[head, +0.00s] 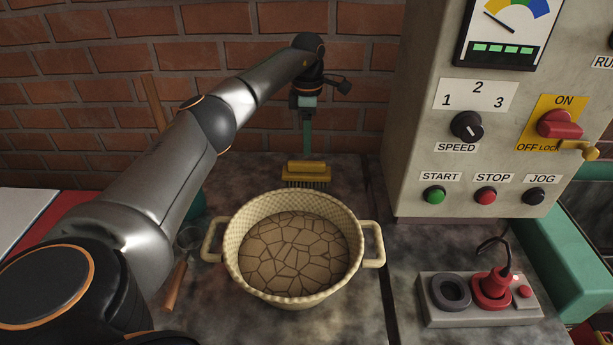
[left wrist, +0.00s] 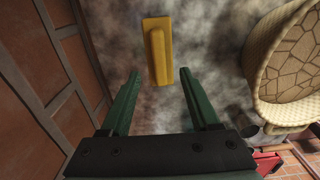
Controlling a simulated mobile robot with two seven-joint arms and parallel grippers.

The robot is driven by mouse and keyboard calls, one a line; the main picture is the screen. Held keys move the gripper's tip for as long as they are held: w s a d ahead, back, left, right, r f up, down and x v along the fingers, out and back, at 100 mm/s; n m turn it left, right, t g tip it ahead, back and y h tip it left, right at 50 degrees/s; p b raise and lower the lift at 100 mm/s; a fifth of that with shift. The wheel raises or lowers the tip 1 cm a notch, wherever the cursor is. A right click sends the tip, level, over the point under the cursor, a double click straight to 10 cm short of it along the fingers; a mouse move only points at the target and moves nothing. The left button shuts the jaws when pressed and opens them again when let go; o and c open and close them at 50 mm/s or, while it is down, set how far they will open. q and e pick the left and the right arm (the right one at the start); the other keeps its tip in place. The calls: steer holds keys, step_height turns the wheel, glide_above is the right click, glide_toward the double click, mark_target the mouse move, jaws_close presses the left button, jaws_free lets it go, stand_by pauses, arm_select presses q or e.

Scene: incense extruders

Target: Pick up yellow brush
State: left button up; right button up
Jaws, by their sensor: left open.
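My left gripper (head: 307,150) points down above and just behind the brush in the head view. In the left wrist view its two green fingers (left wrist: 160,72) are apart with nothing between them. The fingers do not appear to touch the brush. My right gripper is in neither view.
A cream two-handled basket (head: 232,235) stands in front of the brush. A grey control cabinet (head: 425,130) stands to the right, with a socket box (head: 455,315) before it. A brick wall (head: 220,60) closes off the back. A wooden-handled tool (head: 175,285) lies left of the basket.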

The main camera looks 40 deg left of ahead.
mark_target(306, 162)
arm_select(q)
steer(key=shift+a+f, duration=0.1)
steer(key=shift+f, duration=3.1)
steer(key=shift+c, duration=0.2)
jaws_close()
